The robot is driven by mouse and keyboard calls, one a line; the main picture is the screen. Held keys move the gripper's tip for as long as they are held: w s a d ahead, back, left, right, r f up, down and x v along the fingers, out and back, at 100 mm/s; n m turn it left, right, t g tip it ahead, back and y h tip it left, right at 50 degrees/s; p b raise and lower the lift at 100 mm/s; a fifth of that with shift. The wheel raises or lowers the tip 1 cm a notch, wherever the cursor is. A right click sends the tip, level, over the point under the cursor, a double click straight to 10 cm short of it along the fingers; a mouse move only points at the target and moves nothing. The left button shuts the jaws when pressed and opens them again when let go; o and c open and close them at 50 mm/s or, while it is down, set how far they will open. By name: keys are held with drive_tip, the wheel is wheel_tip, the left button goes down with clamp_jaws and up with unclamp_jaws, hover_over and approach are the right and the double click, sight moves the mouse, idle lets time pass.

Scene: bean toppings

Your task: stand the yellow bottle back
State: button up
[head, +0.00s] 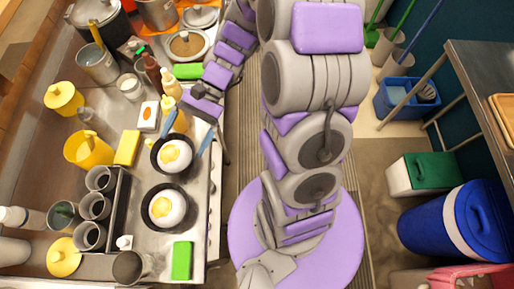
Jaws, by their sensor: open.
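I cannot tell for sure which one the task means. My gripper (181,145) comes in from the upper right, with its two blue fingers apart. The fingers lie either side of the nearer yellow bottle and point toward the upper pan. I cannot tell whether they touch the bottle.
Two black pans with fried eggs, the upper (158,166) and the lower (150,217), sit in front. A red-brown bottle (152,68), a yellow box (127,148) and a green sponge (183,262) are nearby. Cups and pots crowd the left. The counter's right edge is close.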

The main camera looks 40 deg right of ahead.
drive_tip(key=s+d+r+n+t+h, duration=0.1)
drive_tip(key=s+d+r+n+h, duration=0.2)
drive_tip(key=s, duration=0.5)
drive_tip(key=s+d+r+n+t+h, duration=0.1)
drive_tip(key=s+d+r+n+h, duration=0.2)
drive_tip(key=s+d+n+h, duration=0.2)
drive_tip(key=s+d+h, duration=0.2)
drive_tip(key=s+h, duration=0.1)
drive_tip(key=shift+r+t, duration=0.3)
drive_tip(key=shift+t, duration=0.1)
